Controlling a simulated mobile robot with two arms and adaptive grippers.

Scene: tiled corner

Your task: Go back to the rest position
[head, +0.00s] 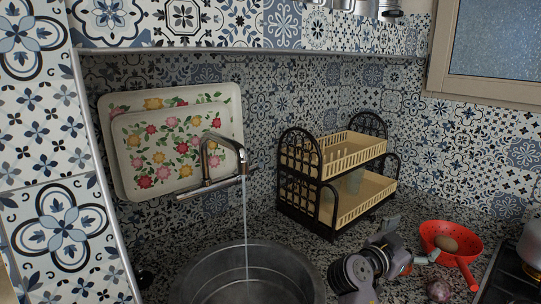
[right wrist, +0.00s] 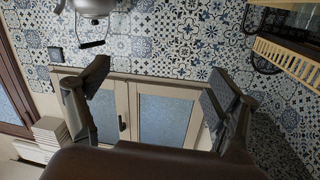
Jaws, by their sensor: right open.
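My right gripper (head: 396,248) is low in the head view, over the counter between the sink and the red colander. It also shows in the right wrist view (right wrist: 155,88), where its two dark fingers stand wide apart with nothing between them. My left gripper is not in view in either picture.
Water runs from the tap (head: 225,145) into the round metal sink (head: 190,285). A two-tier dish rack (head: 325,190) stands behind my right gripper. A pot (head: 531,245) stands at the right edge.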

